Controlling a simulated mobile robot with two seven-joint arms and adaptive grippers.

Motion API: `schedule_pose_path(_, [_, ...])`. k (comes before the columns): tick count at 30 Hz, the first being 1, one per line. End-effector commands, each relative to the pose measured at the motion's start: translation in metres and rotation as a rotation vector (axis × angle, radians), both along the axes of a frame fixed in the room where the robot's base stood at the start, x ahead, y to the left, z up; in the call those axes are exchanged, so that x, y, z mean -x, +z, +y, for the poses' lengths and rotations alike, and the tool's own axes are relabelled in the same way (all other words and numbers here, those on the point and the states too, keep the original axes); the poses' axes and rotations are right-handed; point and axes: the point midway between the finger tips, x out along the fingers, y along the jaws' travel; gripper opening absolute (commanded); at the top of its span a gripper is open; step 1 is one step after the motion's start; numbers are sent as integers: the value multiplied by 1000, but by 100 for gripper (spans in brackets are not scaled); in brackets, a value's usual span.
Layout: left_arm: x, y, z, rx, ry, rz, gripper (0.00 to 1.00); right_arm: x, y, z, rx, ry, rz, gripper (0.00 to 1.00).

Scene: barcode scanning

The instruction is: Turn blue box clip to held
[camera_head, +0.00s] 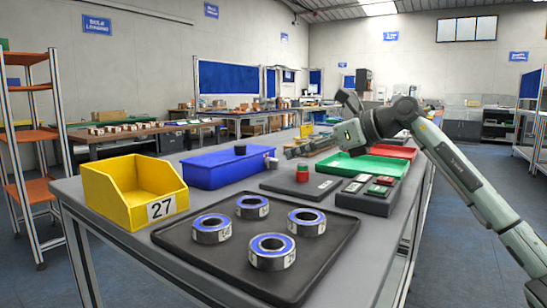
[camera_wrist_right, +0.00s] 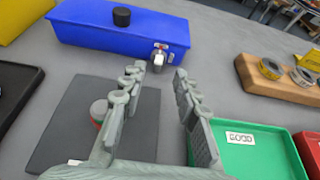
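The blue box (camera_head: 222,168) stands on the grey table behind the yellow bin, with a black knob (camera_head: 240,149) on its top. In the right wrist view the blue box (camera_wrist_right: 105,30) lies across the top, and its small pale clip (camera_wrist_right: 159,58) is on the end facing my gripper. The clip also shows small in the head view (camera_head: 271,163). My right gripper (camera_wrist_right: 159,73) is open and empty. Its two fingers point toward the clip, which appears between and beyond the fingertips; I see no contact. In the head view my right gripper (camera_head: 348,101) is above the table, right of the box. My left gripper is not in view.
A yellow bin (camera_head: 105,190) marked 27 stands left of the box. A black tray (camera_head: 185,238) with several blue-ringed bearings lies in front. A dark pad (camera_head: 285,186) with a red-and-green cylinder, a green tray (camera_head: 340,165) and a red tray (camera_head: 405,152) are to the right.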

Motion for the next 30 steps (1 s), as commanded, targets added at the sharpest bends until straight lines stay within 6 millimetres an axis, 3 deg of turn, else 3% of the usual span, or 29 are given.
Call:
schedule_pose_path(10, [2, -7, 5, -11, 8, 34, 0, -27, -21, 43, -4, 2, 5, 31])
schedule_pose_path(23, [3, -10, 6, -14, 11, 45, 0, -35, -27, 52, -3, 0, 1, 31])
schedule_pose_path(30, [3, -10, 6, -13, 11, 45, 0, -35, -26, 52, -3, 0, 1, 2])
